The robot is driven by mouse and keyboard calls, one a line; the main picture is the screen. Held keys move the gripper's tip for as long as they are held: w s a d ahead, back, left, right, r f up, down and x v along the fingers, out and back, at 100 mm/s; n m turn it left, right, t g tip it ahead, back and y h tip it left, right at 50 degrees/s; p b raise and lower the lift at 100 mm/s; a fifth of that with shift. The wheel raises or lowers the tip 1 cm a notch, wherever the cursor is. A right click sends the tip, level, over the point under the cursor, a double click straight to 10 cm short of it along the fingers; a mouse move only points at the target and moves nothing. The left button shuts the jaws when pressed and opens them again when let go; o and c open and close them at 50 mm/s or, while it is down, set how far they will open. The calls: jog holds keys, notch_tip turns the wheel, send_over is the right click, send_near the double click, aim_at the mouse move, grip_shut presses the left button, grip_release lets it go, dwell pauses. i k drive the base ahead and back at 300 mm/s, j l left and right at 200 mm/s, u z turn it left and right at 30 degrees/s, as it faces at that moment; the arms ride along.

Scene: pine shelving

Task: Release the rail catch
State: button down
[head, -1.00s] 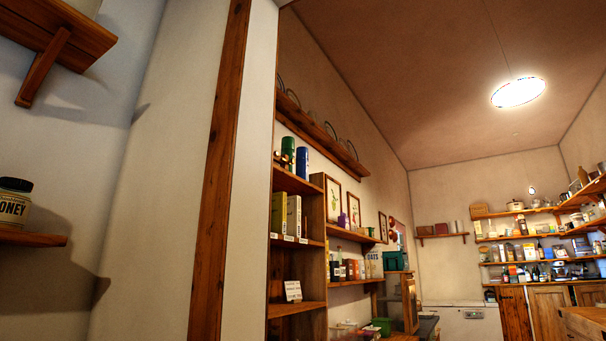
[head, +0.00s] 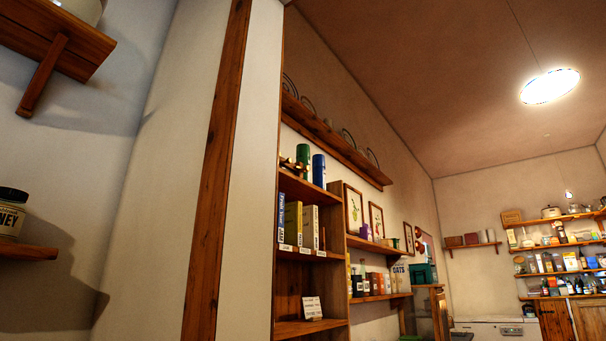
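I cannot make out a rail catch in the head view. A brass-coloured object (head: 290,165) sits beside the green canister (head: 303,160) on top of the shelving unit; it is too small to tell what it is. A high wall shelf (head: 335,139) carries several thin curved hoops or plates on edge. My gripper and arm are not in view.
A wooden post (head: 217,170) and pale wall edge stand close on the left. A honey jar (head: 10,215) sits on a small shelf there. Pine shelving (head: 310,256) holds boxes and canisters. A white chest (head: 495,331) and stocked shelves (head: 565,272) are at the back.

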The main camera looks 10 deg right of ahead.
aim_at(306, 169)
jog(key=i+l+u, duration=0.2)
jog(key=i+l, duration=0.7)
jog(key=i+l+u, duration=0.15)
jog(key=i+l, duration=0.85)
jog(key=l, duration=0.1)
